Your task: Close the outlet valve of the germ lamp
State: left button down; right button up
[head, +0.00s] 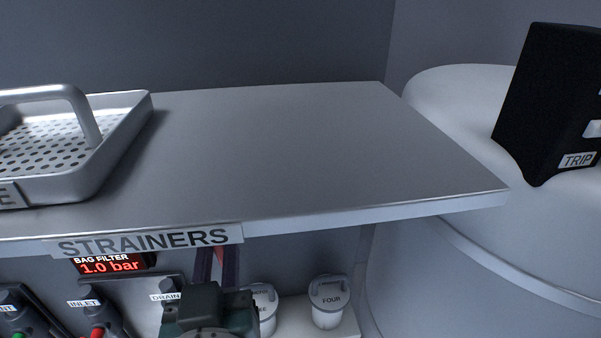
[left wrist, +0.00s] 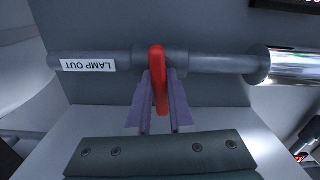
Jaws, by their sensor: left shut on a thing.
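In the left wrist view, a grey pipe (left wrist: 215,62) runs across the picture with an upside-down "LAMP OUT" label (left wrist: 87,65) on its left part. A red valve handle (left wrist: 158,75) stands at the pipe's middle and appears to lie across the pipe. My left gripper (left wrist: 159,90) is shut on this handle, one purple finger on each side. In the head view my left gripper (head: 217,264) reaches under the front edge of the strainers table, and its dark green body hides what is behind it. My right gripper is in neither view.
A polished cylinder (left wrist: 287,66) joins the pipe at right in the wrist view. The strainers table (head: 270,150) overhangs my gripper and carries a perforated tray (head: 125,140). White lidded pots (head: 327,303) stand below, right of my gripper. Inlet and drain controls (head: 100,320) are at left.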

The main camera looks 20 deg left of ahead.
pick_arm(q)
jog(key=shift+m, duration=0.5)
jog(key=c, duration=0.8)
grip_release()
jog(key=b+v, duration=0.2)
jog(key=v, duration=0.8)
jog(key=shift+b, duration=0.35)
jog(key=shift+d, duration=0.1)
